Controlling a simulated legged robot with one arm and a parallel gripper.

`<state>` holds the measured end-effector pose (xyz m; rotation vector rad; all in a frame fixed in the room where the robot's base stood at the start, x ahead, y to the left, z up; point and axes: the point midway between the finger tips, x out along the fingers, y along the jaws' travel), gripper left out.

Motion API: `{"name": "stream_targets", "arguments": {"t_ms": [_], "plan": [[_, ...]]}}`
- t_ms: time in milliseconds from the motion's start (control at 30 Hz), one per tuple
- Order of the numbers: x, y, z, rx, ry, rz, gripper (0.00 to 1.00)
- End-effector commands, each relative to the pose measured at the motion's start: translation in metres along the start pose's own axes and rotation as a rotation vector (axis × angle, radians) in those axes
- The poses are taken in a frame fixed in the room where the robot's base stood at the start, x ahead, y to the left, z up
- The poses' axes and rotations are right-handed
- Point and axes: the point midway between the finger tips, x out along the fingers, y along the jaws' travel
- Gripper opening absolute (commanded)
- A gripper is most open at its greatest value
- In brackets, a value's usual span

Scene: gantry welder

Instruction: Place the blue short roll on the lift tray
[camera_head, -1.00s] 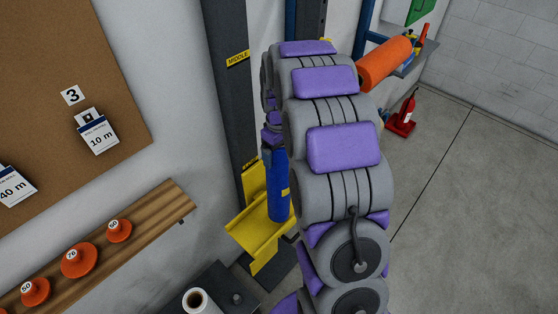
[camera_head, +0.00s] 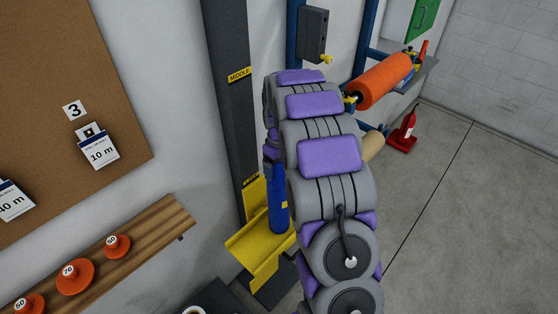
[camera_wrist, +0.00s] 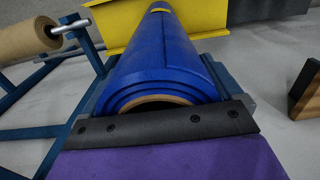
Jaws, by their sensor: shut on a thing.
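The blue short roll (camera_head: 277,200) hangs upright beside my arm in the head view, its lower end over or at the yellow lift tray (camera_head: 246,246). The wrist view shows the blue roll (camera_wrist: 160,62) running away from my gripper (camera_wrist: 165,118), which is shut on its near end. The roll's brown core shows at that end. The yellow tray (camera_wrist: 105,22) is at the roll's far end in the wrist view. I cannot tell whether the roll touches the tray. My arm hides most of the gripper in the head view.
A dark column (camera_head: 232,110) with a "MIDDLE" label rises behind the tray. A wooden shelf (camera_head: 150,235) with orange weights is at left. Floor at right is clear.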

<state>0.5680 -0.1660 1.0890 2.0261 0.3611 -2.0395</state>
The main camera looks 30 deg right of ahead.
Motion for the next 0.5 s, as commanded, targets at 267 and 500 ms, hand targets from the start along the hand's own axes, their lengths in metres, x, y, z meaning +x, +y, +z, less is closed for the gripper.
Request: {"name": "stream_targets", "arguments": {"t_ms": [267,500], "plan": [[-0.0012,0.0011,-0.0016,0.000,0.006,0.004,0.07],[0.0004,0.0010,-0.0018,0.000,0.004,0.002,1.00]]}}
